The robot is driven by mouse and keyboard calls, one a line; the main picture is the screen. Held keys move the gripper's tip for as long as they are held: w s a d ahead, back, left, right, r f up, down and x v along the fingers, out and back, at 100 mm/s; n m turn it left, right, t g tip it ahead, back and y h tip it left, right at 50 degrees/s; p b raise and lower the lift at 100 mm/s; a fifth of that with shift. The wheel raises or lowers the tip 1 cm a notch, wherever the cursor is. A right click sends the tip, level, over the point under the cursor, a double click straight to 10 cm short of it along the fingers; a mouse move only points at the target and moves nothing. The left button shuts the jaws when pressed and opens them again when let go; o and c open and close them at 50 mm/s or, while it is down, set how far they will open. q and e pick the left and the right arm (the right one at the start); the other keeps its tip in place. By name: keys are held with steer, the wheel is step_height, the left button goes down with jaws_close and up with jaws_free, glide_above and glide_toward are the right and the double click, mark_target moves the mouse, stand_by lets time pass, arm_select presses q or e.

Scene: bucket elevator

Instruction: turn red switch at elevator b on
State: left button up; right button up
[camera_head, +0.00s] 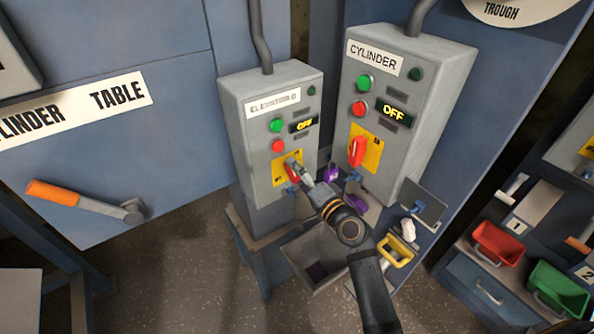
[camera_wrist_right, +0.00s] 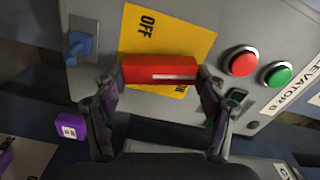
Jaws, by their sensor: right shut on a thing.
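The Elevator B control box (camera_head: 262,120) is grey, with a green button, a red button and a small display reading OFF. Its red switch (camera_wrist_right: 160,70) sits on a yellow plate (camera_wrist_right: 182,38) marked OFF and ON. My right gripper (camera_head: 296,170) is shut on the red switch handle, one finger at each end in the right wrist view. In the head view the gripper partly hides the switch. The switch bar lies across the wrist picture, with OFF above and ON partly hidden below it. My left gripper is not in view.
The Cylinder box (camera_head: 417,90), with its own red switch (camera_head: 357,151) and OFF display, stands close on the right. Purple padlocks (camera_head: 331,174) and a grey bin (camera_head: 309,262) are near my arm. A blue hasp (camera_wrist_right: 79,46) sits beside the yellow plate.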

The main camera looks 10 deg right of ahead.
steer(key=shift+f+m+p, duration=0.1)
steer(key=shift+m+p, duration=0.4)
steer(key=shift+m, duration=1)
steer(key=o, duration=1.2)
steer(key=shift+c, duration=0.2)
steer(key=v, duration=1.2)
steer(key=shift+f, duration=0.1)
